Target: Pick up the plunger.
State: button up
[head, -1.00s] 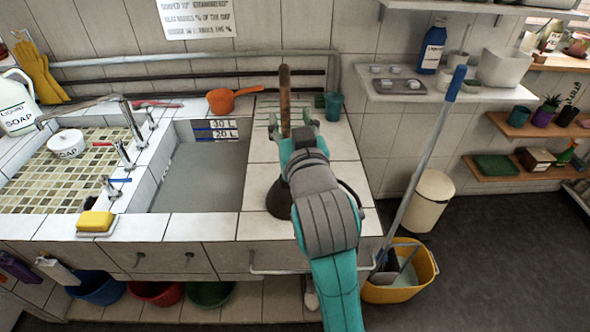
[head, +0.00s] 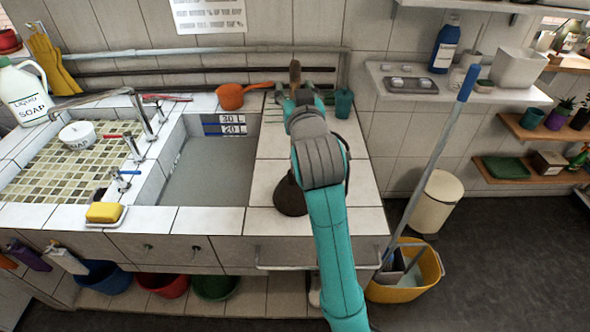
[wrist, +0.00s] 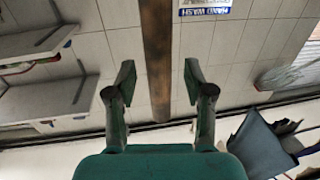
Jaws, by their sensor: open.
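The plunger stands upright on the white tiled counter right of the sink basin. Its dark brown rubber cup (head: 289,198) shows beside my arm, and the top of its wooden handle (head: 295,72) shows above my gripper in the head view. My arm hides the middle of the handle. My gripper (head: 298,98) is at the upper part of the handle. In the wrist view, the handle (wrist: 156,50) runs between the two fingers of my open gripper (wrist: 158,80), with a gap on each side.
A teal cup (head: 344,104) stands on the counter just right of my gripper, and an orange pan (head: 230,96) stands to the left. Pipes run along the wall behind. A mop in a yellow bucket (head: 410,288) stands right of the counter.

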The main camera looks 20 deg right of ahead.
jog(key=shift+w, duration=0.25)
grip_shut()
jog(key=shift+r, duration=0.1)
